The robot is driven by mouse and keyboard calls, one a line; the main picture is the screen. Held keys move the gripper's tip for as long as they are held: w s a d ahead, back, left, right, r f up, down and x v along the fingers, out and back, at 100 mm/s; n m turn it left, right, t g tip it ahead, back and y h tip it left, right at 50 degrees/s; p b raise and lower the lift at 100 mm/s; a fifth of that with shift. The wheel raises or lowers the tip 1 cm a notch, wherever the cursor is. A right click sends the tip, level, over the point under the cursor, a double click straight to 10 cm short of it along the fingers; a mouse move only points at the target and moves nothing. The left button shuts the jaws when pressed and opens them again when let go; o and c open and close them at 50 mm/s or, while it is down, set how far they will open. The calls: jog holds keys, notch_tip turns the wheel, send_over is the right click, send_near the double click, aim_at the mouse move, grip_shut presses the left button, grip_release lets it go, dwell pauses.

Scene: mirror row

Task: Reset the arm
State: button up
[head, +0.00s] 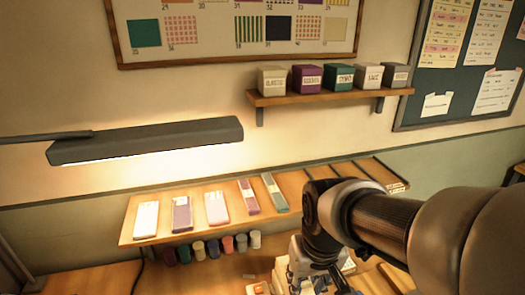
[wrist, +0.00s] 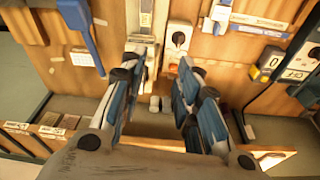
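My arm (head: 375,218) reaches in from the right of the head view, bent downward over the bench. My gripper (head: 328,280) is at the lower edge of that view, partly hidden by the arm and close to a pale object whose kind I cannot tell. In the wrist view my gripper (wrist: 161,80) has its two blue-padded fingers wide apart, with nothing clearly held between them. A small white piece (wrist: 155,103) shows in the gap, below the fingers. Whether the fingers touch anything is not clear.
A sloped wooden rack (head: 165,197) holds several flat packs, with small colored pots (head: 227,243) beneath. A lamp (head: 150,140) hangs at left. A wall shelf (head: 330,96) carries several labeled boxes. In the wrist view a blue strip (wrist: 80,25) and a black-and-white device (wrist: 178,40) lie ahead.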

jog(key=s+d+r+t, duration=0.1)
jog(key=s+d+r, duration=0.1)
jog(key=s, duration=0.4)
jog(key=s+d+r+m+t, duration=0.1)
jog(key=s+d+r, duration=0.2)
jog(key=s, duration=0.3)
jog(key=shift+s+d+m, duration=0.15)
jog(key=shift+s+m, duration=0.15)
jog(key=shift+s, duration=0.1)
jog(key=shift+c, duration=0.4)
dwell(1.8)
